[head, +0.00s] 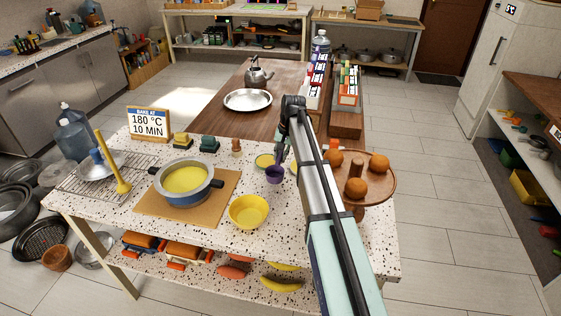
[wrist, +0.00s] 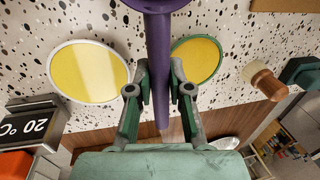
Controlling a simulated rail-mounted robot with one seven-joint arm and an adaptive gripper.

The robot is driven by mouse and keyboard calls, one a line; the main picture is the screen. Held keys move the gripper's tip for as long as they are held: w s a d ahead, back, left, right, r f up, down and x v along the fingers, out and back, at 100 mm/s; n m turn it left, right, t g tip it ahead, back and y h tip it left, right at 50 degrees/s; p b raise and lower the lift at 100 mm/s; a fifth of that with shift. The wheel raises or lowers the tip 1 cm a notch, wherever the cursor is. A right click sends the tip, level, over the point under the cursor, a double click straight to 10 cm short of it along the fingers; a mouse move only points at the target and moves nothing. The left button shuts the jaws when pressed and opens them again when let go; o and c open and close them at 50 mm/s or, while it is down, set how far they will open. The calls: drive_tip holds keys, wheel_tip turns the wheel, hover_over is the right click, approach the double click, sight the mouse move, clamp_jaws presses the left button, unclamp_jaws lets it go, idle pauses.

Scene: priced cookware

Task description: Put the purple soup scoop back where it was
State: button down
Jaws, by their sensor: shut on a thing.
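The purple soup scoop (head: 274,174) has a round bowl and a straight handle. In the head view it is at the front speckled table, right of the soup pot (head: 187,184) and behind the yellow bowl (head: 248,212). My gripper (head: 281,152) is shut on its handle. In the wrist view the purple handle (wrist: 158,50) runs between the two fingers of my gripper (wrist: 160,90), with the bowl cut off at the top edge. I cannot tell whether the scoop touches the table. Two yellow discs, one white-rimmed (wrist: 88,71) and one green-rimmed (wrist: 198,58), lie below it.
A baking sign (head: 149,122) and small stamp-like items stand behind the pot. A wooden stand with oranges (head: 378,163) is right of my arm. Bare tabletop (head: 310,240) shows at front right.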

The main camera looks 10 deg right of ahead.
drive_tip(key=shift+f+p, duration=0.5)
drive_tip(key=shift+f, duration=1.4)
drive_tip(key=shift+f, duration=0.2)
drive_tip(key=c, duration=1.1)
unclamp_jaws()
drive_tip(key=shift+r, duration=0.1)
drive_tip(key=r+b, duration=0.1)
drive_tip(key=r, duration=0.3)
drive_tip(key=d+r+b, duration=0.1)
drive_tip(key=r, duration=0.3)
drive_tip(key=s+d+r+b, duration=0.1)
drive_tip(key=r, duration=0.3)
